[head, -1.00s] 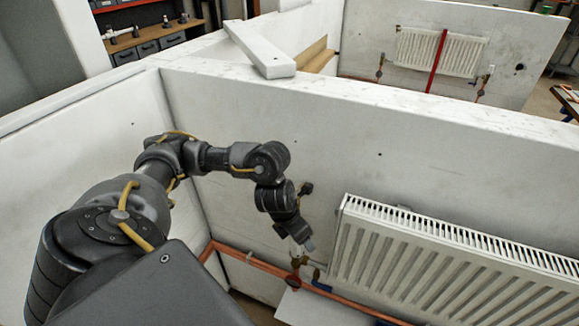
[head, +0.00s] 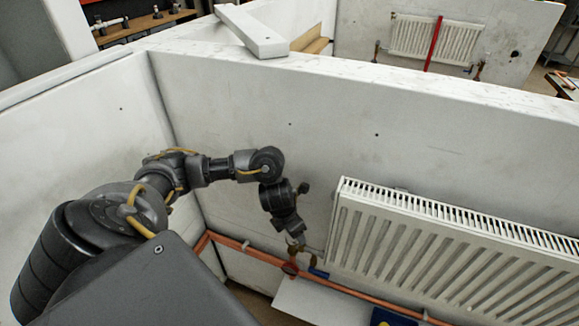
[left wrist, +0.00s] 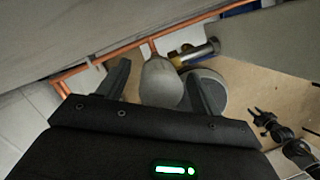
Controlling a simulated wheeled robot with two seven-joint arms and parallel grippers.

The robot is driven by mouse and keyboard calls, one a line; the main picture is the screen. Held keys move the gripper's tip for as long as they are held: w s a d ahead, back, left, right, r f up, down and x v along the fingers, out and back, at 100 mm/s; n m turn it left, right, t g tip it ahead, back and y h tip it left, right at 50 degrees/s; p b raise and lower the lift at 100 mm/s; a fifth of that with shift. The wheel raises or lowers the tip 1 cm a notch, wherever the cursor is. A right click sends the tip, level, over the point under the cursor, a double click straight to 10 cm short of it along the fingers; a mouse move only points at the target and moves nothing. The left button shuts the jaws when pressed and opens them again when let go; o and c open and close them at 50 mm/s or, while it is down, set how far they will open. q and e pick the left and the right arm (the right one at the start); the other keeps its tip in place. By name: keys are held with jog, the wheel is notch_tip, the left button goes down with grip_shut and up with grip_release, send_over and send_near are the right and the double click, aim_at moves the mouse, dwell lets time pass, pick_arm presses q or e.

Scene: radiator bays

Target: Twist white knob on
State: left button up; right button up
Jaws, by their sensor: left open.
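The white knob (left wrist: 162,82) shows in the left wrist view as a pale rounded cap at the end of a copper pipe. My left gripper (left wrist: 160,90) is open, with one finger on each side of the knob; I cannot tell whether either finger touches it. In the head view my left gripper (head: 297,243) points down just left of the radiator (head: 440,250), above the pipe fittings. The knob cannot be made out there. A dark jointed shape (left wrist: 285,135) at the right of the left wrist view looks like my right arm; its jaws are too small to judge.
Copper pipes (head: 350,292) run low along the wall. A brass fitting (left wrist: 195,54) and a round grey disc (left wrist: 216,88) lie close to the right finger in the wrist view. A white partition wall (head: 250,110) stands behind my arm.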

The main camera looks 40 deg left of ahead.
pick_arm(q)
jog(key=shift+w+f, duration=0.15)
jog(key=shift+f, duration=0.5)
jog(key=c, duration=1.1)
jog(key=shift+d+f, duration=0.1)
jog(key=shift+f, duration=0.05)
